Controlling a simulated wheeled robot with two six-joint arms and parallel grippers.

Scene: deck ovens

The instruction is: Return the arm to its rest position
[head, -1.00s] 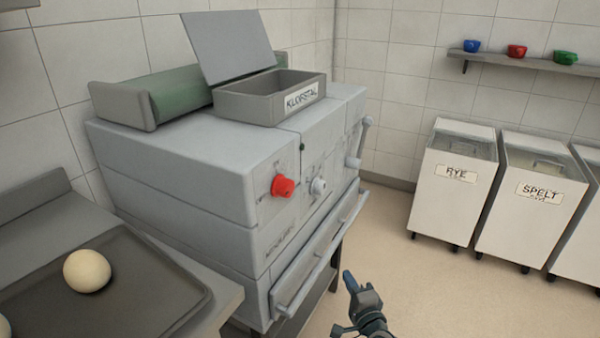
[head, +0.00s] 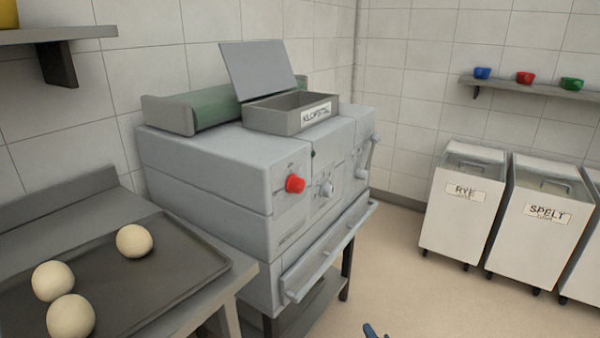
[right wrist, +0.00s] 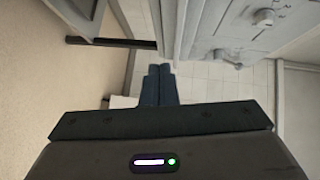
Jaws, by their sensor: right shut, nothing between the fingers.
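My right gripper shows only as a small dark blue tip (head: 371,330) at the bottom edge of the head view, in front of the grey machine (head: 205,165) and apart from it. In the right wrist view its two fingers (right wrist: 158,84) lie side by side, shut with nothing between them. Most of my right arm is out of the head view. My left gripper is not in view.
The machine has a red knob (head: 294,184) and a front bar (head: 330,255). At left, a dark tray (head: 190,268) holds dough balls (head: 134,241). White RYE (head: 455,225) and SPELT (head: 530,245) bins stand at right. Floor between is clear.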

